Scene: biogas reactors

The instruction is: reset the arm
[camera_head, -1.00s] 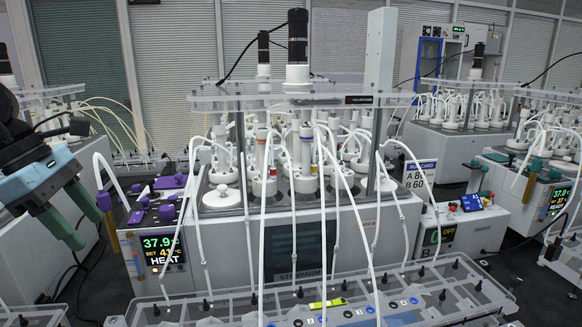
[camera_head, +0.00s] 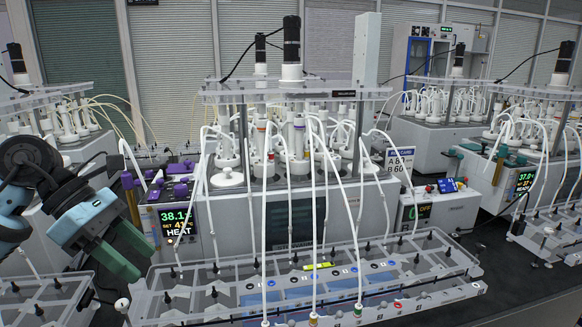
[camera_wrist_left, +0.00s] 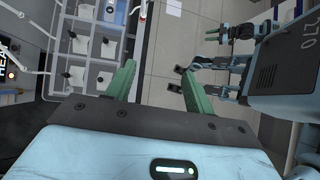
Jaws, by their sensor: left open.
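My left arm comes in from the left edge of the head view. In the left wrist view the gripper (camera_wrist_left: 157,70) shows two green fingers spread over pale floor tiles, empty.
A clear sample rack (camera_head: 215,313) with tubes runs along the front of the reactor unit. The heater display (camera_head: 178,223) reads 38.1. A control box (camera_head: 425,210) stands to the right, and more reactor units stand behind.

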